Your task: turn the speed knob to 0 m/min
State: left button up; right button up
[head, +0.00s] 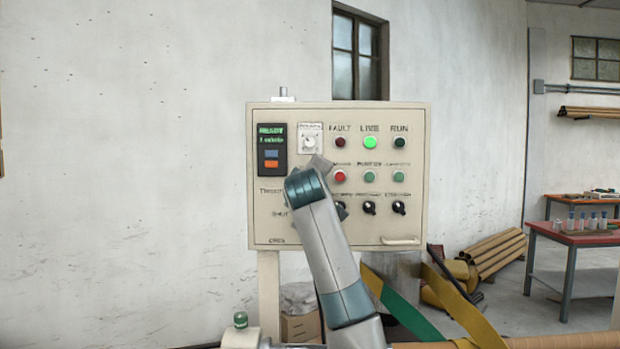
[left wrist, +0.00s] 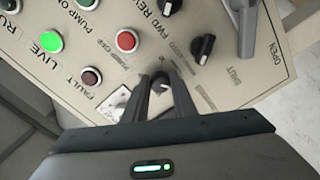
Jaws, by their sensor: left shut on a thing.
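The control panel (head: 415,230) is a cream box with lamps, buttons and black knobs. My left gripper (left wrist: 161,82) is against its face, shut on a small grey round knob (left wrist: 162,86). This knob lies near the red push button (left wrist: 126,41) and the dark red fault lamp (left wrist: 91,77). In the head view my left arm hides the knob and the fingertips. I cannot read the knob's label, scale or pointer. The display (head: 271,149) reads READY in green above a smaller line. My right gripper is not in view.
A black knob (left wrist: 203,48) sits close beside the fingers. A white switch plate (head: 310,138) is above my arm. The live lamp (head: 370,143) glows green. Yellow and green straps (head: 400,310) hang below right. A red-topped table (head: 575,236) stands far right.

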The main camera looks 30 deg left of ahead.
pick_arm(q)
jog(key=shift+f+n, duration=0.1)
jog(key=shift+n, duration=1.1)
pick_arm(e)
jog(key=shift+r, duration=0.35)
pick_arm(q)
jog(key=o, duration=1)
jog(key=shift+w+p, duration=0.1)
jog(key=shift+p, duration=0.2)
jog(key=shift+o, duration=0.2)
jog(key=b+v, duration=0.6)
jog(key=v, duration=1.1)
jog(key=shift+d, duration=0.25)
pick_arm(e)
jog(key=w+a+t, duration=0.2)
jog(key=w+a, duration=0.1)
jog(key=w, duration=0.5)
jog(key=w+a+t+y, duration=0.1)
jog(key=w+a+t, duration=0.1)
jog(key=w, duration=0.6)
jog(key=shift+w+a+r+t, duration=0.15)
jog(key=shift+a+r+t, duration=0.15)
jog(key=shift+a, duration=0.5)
